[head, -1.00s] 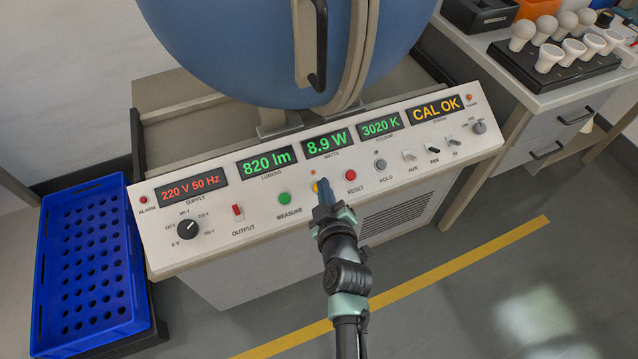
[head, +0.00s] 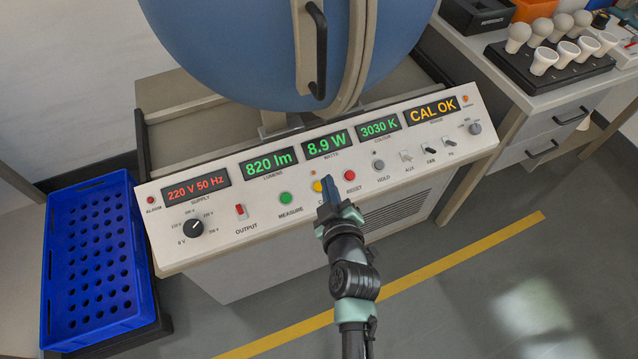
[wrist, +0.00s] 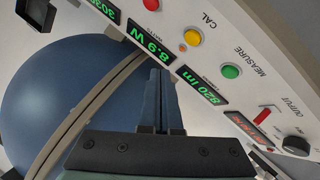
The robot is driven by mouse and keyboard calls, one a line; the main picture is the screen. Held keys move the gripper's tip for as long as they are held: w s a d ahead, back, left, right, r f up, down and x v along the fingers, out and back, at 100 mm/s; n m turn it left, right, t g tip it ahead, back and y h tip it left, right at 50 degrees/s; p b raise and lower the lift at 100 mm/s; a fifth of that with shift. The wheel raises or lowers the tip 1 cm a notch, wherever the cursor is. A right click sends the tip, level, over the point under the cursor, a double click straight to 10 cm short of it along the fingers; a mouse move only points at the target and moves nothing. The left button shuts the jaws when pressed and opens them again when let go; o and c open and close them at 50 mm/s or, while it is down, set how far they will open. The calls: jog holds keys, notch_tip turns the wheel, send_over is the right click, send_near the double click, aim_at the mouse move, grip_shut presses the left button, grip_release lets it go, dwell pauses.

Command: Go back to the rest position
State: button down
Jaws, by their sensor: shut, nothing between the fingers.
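My gripper (head: 328,188) is shut and empty in front of the control panel (head: 262,212), just right of the yellow CAL button (head: 318,186). In the wrist view its closed blue fingers (wrist: 157,105) point toward the panel. The yellow button (wrist: 193,37) is clear of the fingers there. The displays read 220 V 50 Hz, 820 lm, 8.9 W, 3030 K and CAL OK (head: 432,110). The green MEASURE button (head: 285,198) and red RESET button (head: 349,174) flank the yellow one.
A large blue sphere (head: 230,50) with a black handle stands behind the panel. A blue perforated crate (head: 90,265) is at left. A bench at upper right holds white bulbs (head: 545,60) on a black rack. The floor in front, with a yellow line (head: 440,265), is clear.

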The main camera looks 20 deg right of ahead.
dwell(0.4)
jog(key=w+a+r+m+t+y, duration=0.15)
jog(key=a+r, duration=0.35)
jog(key=r, duration=0.6)
jog(key=w+a+r+m+y, duration=0.15)
jog(key=a+r, duration=0.35)
jog(key=r, duration=0.5)
jog(key=w+a+r+t, duration=0.15)
jog(key=a+r, duration=0.35)
jog(key=r, duration=0.6)
jog(key=s+r+t+p, duration=0.3)
jog(key=s+r+p, duration=0.1)
jog(key=r, duration=1)
jog(key=s+a+r+m+t+p, duration=0.1)
jog(key=s+r+t+p, duration=0.3)
jog(key=r, duration=1)
jog(key=s+r+m+t+p, duration=0.1)
jog(key=s+r+t+p, duration=0.2)
jog(key=s+r, duration=0.4)
notch_tip(320, 180, up, 7)
jog(key=shift+a+r+p, duration=0.1)
jog(key=shift+a+p, duration=0.05)
jog(key=shift+p, duration=0.35)
jog(key=shift+w, duration=0.1)
